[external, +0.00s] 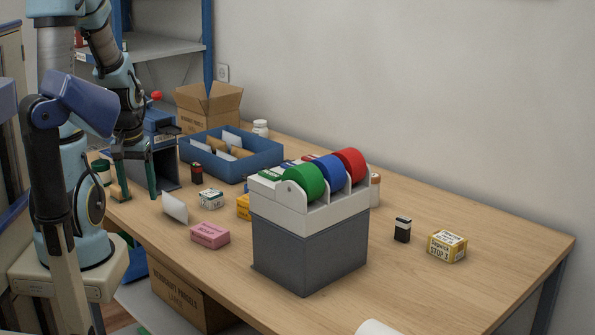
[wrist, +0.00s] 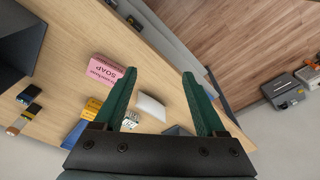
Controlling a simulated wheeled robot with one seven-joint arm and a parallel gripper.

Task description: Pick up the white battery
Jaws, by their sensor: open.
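A dark battery with a reddish top (external: 196,173) stands near the blue tray. My gripper (external: 139,197) is over the table's left end, far from the black-and-white battery. Its green fingers are spread and empty, as the wrist view also shows (wrist: 160,73). In the wrist view, a small dark item (wrist: 30,93) lies at the left; I cannot tell if it is a battery.
A grey bin with coloured tape rolls (external: 310,240) stands between my gripper and the black-and-white battery. A yellow-white box (external: 447,246) is beside that battery. A pink soap box (external: 210,235), white card (external: 174,207) and blue tray (external: 265,157) are nearer my gripper. The right front table is mostly clear.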

